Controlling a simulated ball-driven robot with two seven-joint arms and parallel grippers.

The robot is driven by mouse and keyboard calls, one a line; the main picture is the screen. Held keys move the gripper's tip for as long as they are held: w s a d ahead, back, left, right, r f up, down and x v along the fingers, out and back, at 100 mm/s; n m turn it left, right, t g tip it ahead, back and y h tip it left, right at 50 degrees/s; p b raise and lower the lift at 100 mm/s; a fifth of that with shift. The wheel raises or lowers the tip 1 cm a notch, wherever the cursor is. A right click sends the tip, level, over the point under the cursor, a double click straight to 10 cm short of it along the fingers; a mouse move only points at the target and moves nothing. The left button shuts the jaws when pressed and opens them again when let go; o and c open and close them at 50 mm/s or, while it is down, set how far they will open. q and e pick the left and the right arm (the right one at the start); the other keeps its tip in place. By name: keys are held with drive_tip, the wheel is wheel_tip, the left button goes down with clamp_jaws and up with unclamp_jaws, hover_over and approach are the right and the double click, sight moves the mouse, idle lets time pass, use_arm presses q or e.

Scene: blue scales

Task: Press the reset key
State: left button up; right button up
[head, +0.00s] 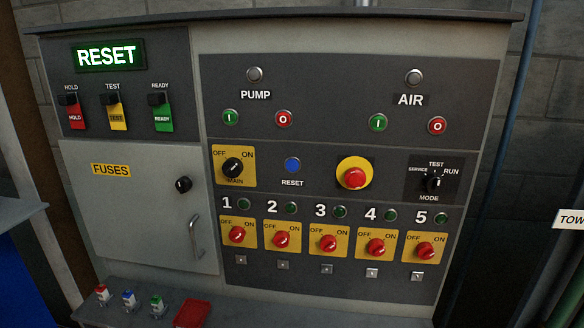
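The reset key is a round blue button (292,165) on the dark middle strip of the control panel, with the white word RESET under it. It sits between the black MAIN knob (232,167) on a yellow plate and a red mushroom button (354,175) on a yellow ring. A lit green RESET sign (107,56) is at the top left of the cabinet. Nothing covers the blue button. Neither of my grippers is in the head view.
Pump and air buttons sit above the blue button, and a row of red rotary switches (329,243) below. The fuse door (140,205) with its handle is at left. A ledge (250,318) below carries small coloured items and a red block (192,314).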

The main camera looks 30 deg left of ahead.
use_arm(q)
clamp_jaws()
idle(1.4)
